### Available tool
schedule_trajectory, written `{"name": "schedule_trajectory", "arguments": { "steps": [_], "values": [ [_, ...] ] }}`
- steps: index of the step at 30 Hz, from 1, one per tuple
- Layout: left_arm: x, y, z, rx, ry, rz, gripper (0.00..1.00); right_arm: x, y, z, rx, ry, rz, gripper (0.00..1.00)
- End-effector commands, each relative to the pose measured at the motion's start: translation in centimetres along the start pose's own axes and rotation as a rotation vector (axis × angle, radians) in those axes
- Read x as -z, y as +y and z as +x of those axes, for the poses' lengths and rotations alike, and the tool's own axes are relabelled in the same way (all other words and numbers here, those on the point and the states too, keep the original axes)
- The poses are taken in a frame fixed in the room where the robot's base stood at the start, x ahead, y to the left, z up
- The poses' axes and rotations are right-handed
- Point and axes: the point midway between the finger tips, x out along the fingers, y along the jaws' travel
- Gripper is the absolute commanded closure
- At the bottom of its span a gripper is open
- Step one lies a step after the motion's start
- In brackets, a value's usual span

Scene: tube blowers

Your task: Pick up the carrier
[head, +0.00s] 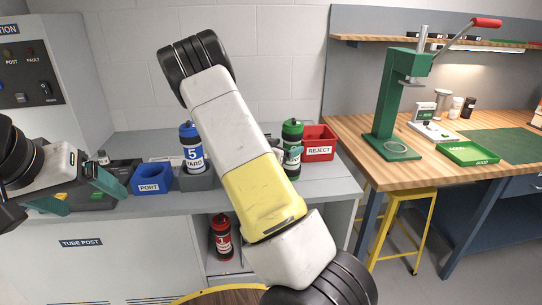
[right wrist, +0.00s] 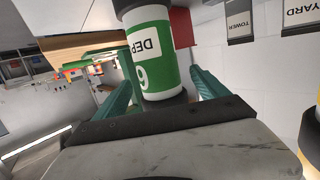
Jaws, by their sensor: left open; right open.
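A green carrier (head: 292,150) with a white label stands upright on the grey counter, partly hidden behind my right arm. In the right wrist view the green carrier (right wrist: 152,60) shows a "6" and lettering that starts "DEP". It sits between the two teal fingers of my right gripper (right wrist: 158,88), which are apart. In the head view my arm hides most of that gripper. A blue carrier (head: 191,148) marked "5 YARD" stands left of the arm. A red carrier (head: 221,237) stands on the shelf below. My left gripper (head: 78,190) is open at the far left, over the counter.
A blue PORT tray (head: 150,180) and a red REJECT bin (head: 319,143) are on the counter. A wooden bench (head: 362,131) on the right bears a green press (head: 390,110) and a green tray (head: 468,153). A yellow stool (head: 385,225) stands beneath it.

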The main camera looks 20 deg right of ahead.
Motion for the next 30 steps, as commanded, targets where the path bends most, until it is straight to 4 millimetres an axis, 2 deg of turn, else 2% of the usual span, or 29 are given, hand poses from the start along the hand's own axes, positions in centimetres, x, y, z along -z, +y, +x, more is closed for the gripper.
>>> {"name": "schedule_trajectory", "arguments": {
  "steps": [13, 17, 23, 30],
  "values": [
    [0.0, 0.0, 0.0, 0.0, 0.0, 0.0, 0.17, 0.7, 0.2, 5.9, 0.0, -0.002, 0.001, 0.17],
    [0.0, 0.0, 0.0, 0.0, 0.0, 0.0, 0.17, 0.7, 0.1, 6.6, 0.001, -0.003, 0.001, 0.17],
    [0.0, 0.0, 0.0, 0.0, 0.0, 0.0, 0.17, 0.7, 0.1, 6.6, 0.002, -0.004, 0.001, 0.17],
    [0.0, 0.0, 0.0, 0.0, 0.0, 0.0, 0.17, 0.7, 0.1, 6.6, 0.002, -0.004, 0.001, 0.64]
  ]
}}
